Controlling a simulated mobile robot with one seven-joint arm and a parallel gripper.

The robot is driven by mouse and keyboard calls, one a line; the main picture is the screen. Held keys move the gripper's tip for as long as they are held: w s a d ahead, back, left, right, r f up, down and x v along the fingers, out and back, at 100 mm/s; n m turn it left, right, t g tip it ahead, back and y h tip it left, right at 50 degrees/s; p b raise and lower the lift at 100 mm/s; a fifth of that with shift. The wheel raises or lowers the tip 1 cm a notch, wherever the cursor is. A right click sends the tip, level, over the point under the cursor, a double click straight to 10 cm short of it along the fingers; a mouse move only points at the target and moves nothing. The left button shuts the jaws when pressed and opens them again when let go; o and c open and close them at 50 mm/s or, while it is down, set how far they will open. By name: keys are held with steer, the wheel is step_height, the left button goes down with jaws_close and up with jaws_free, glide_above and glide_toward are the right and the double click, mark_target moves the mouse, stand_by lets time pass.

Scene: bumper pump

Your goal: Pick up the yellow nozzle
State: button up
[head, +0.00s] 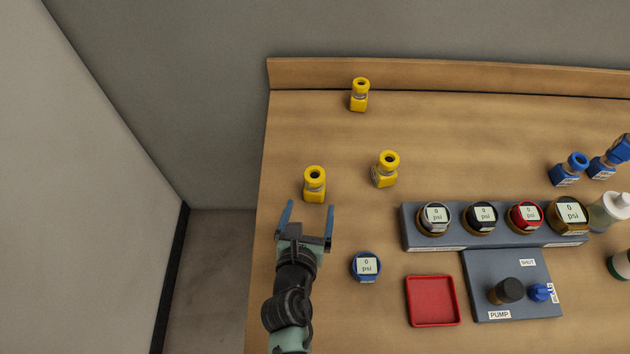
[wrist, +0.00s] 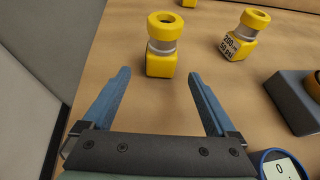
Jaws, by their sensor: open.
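Three yellow nozzles stand upright on the wooden table. The nearest yellow nozzle (head: 315,185) is at the left, just beyond my gripper (head: 308,214). A second yellow nozzle (head: 386,169) stands to its right, and a third yellow nozzle (head: 359,95) stands near the back ledge. In the wrist view my gripper (wrist: 159,82) is open and empty, its blue fingers apart. The nearest nozzle (wrist: 161,46) is ahead of and roughly between the fingertips, apart from them. The second nozzle (wrist: 244,34), with a printed label, is at the upper right. The third (wrist: 189,3) is cut off at the top.
A blue gauge (head: 366,266) lies right of my gripper. A red tray (head: 433,300), a grey rack (head: 495,225) of gauges and a pump plate (head: 511,286) are farther right. Blue nozzles (head: 567,169) stand at far right. The table's left edge is close to my gripper.

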mark_target(313, 196)
steer(key=shift+r+b+x, duration=0.2)
steer(key=shift+b+x, duration=0.05)
steer(key=shift+x, duration=1.6)
steer(key=shift+r+b+x, duration=0.15)
steer(key=shift+b+x, duration=0.1)
steer(key=shift+x, duration=1.6)
steer(key=shift+w+d, duration=0.1)
steer(key=shift+w, duration=0.05)
steer(key=shift+c, duration=0.3)
jaws_close()
